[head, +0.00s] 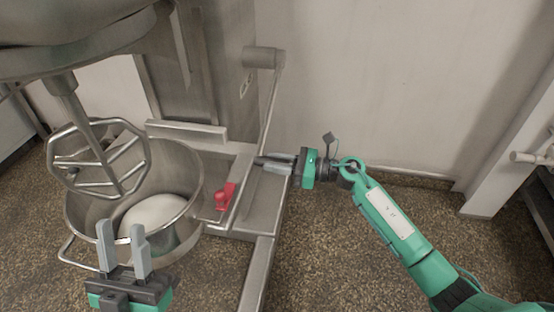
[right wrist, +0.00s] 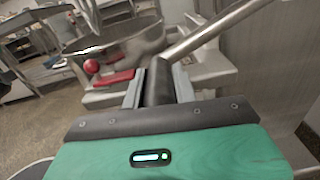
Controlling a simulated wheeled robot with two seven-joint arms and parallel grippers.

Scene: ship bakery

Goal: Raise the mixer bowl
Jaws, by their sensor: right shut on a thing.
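The steel mixer bowl (head: 188,228) stands low at the left in the head view, with pale dough (head: 152,212) inside. The mixer's beater (head: 98,160) hangs over and partly within the bowl's outline. A long metal lever (head: 268,112) runs down the machine's side. My right gripper (head: 262,163) is at the lever's lower part. In the right wrist view its jaws (right wrist: 158,88) are shut on the lever's dark grip, with the rod (right wrist: 215,32) rising to the upper right. My left gripper (head: 122,240) is in front of the bowl, fingers up and apart, empty.
The mixer column (head: 222,70) stands behind the bowl. A pale wall (head: 380,80) is behind my right arm. A white post with a handle (head: 525,157) is at the far right.

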